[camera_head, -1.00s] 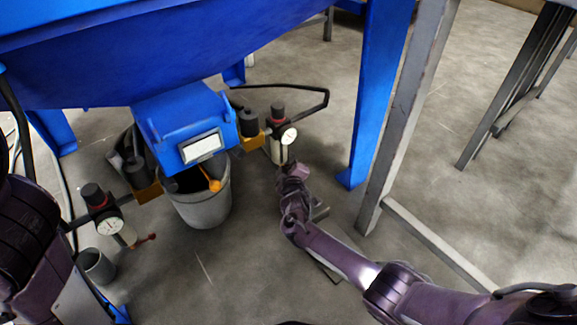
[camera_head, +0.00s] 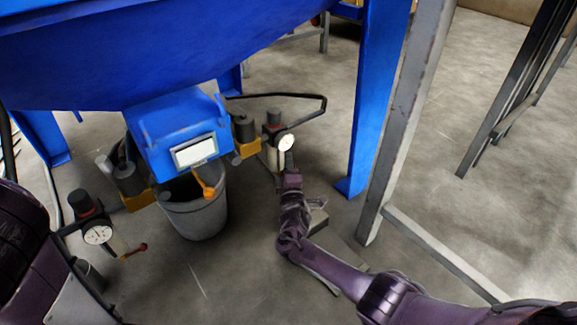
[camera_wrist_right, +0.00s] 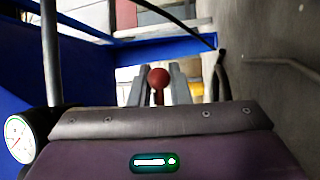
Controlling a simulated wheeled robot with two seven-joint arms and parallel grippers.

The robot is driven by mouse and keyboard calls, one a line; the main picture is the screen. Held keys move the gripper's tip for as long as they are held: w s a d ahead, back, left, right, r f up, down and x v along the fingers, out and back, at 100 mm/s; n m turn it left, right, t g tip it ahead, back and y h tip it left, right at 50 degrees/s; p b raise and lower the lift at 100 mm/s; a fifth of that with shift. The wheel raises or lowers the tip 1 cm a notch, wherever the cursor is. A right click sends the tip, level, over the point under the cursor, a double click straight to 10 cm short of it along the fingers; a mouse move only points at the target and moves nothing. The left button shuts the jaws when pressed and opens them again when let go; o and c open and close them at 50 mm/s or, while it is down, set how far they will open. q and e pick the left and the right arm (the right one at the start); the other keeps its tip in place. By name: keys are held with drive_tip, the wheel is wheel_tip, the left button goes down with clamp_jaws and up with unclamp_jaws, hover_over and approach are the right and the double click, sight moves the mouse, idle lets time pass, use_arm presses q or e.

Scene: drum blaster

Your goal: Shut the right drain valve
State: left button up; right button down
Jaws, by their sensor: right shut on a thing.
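The right drain valve is below the round white dial (camera_head: 286,142), right of the blue hopper outlet. Its handle's red ball knob (camera_wrist_right: 158,78) shows in the right wrist view, between the two grey fingers of my right gripper (camera_wrist_right: 158,92). The fingers are shut on the handle. In the head view my right gripper (camera_head: 285,164) is just under the dial, and my wrist hides the handle.
A grey bucket (camera_head: 200,218) stands under the blue hopper outlet (camera_head: 178,135). A blue leg (camera_head: 375,100) and a grey steel post (camera_head: 408,125) rise right of my right wrist. A black bent pipe (camera_head: 300,97) runs behind the valve. Concrete floor lies open in front.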

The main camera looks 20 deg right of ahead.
idle(0.3)
drive_tip(key=c, duration=1.4)
unclamp_jaws()
drive_tip(key=shift+c, duration=0.2)
drive_tip(key=shift+s, duration=0.15)
